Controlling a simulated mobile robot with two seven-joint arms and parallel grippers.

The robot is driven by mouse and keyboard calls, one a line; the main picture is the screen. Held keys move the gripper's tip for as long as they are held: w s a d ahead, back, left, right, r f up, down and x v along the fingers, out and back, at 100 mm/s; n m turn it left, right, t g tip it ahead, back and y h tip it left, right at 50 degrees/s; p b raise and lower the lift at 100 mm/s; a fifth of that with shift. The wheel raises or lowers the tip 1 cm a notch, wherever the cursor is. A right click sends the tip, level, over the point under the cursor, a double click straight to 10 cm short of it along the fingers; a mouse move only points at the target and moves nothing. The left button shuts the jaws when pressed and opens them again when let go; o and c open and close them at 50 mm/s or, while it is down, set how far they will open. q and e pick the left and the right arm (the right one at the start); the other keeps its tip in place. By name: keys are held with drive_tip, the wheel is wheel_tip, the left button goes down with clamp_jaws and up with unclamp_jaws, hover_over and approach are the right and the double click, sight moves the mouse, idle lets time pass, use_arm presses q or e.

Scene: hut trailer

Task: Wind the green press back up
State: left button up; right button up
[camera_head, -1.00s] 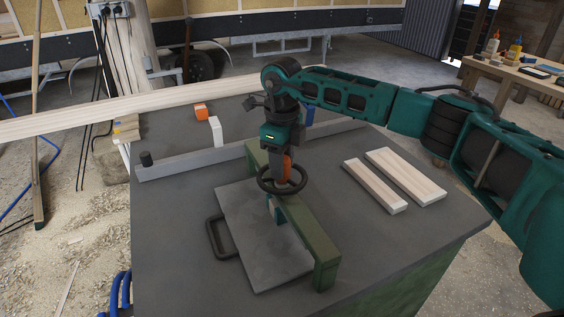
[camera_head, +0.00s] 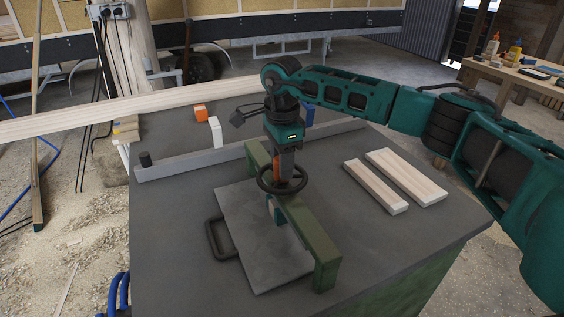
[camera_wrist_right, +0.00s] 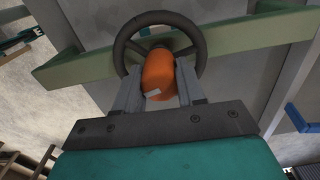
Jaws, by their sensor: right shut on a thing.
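The green press (camera_head: 312,232) stands on the dark workbench, its green beam spanning a grey plate (camera_head: 252,240). A black handwheel (camera_head: 283,180) sits on top of the beam, with an orange knob (camera_head: 277,172) standing up from it. My right gripper (camera_head: 284,172) points down over the wheel and is shut on the orange knob. In the right wrist view the knob (camera_wrist_right: 158,74) is between the two grey fingers, with the wheel rim (camera_wrist_right: 122,46) around it. My left gripper does not show in any view.
Two pale boards (camera_head: 405,176) lie right of the press. A black loop handle (camera_head: 212,240) is at the plate's left edge.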

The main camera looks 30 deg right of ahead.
drive_tip(key=shift+n, duration=0.6)
drive_tip(key=shift+r, duration=0.1)
drive_tip(key=o, duration=1.1)
drive_tip(key=shift+c, duration=0.2)
wheel_tip(320, 180, up, 13)
